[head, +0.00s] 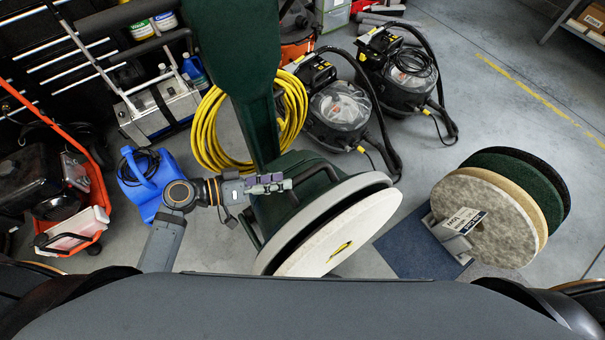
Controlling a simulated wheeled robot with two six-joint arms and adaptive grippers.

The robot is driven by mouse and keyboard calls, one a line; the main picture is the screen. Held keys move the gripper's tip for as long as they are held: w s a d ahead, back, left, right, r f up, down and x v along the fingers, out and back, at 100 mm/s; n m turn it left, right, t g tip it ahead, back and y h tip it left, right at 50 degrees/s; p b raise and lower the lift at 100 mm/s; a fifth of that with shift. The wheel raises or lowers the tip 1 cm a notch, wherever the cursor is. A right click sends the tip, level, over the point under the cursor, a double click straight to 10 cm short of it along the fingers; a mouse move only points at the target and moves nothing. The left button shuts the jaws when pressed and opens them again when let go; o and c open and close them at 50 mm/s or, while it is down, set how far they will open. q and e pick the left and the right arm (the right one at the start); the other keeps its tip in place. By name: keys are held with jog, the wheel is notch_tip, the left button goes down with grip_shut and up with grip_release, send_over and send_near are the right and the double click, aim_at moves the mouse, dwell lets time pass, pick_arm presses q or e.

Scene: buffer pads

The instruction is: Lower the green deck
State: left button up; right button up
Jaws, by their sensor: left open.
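The green deck (290,172) of a floor buffer is tilted up, with its underside facing me. A round white pad (345,228) with a small yellow mark at its centre covers that underside. A black bar handle (318,183) stands on the deck's left side. The green upright column (240,80) rises from the deck toward the top of the view. My left gripper (284,184) is open, close to the deck's left side and the bar handle. I cannot tell whether it touches them. My right gripper is not in view.
On the right, a stack of round pads (474,222) stands in a holder on a blue mat (405,246). A yellow cable coil (212,132) hangs behind the column. Vacuums (340,110), a blue container (147,178) and an orange cart (97,190) stand around. Grey floor is free at right.

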aim_at(313, 175)
pick_arm(q)
jog(key=p+x, duration=0.1)
jog(key=x, duration=0.6)
jog(key=shift+w+d+f, duration=0.1)
jog(key=shift+d, duration=0.1)
grip_shut()
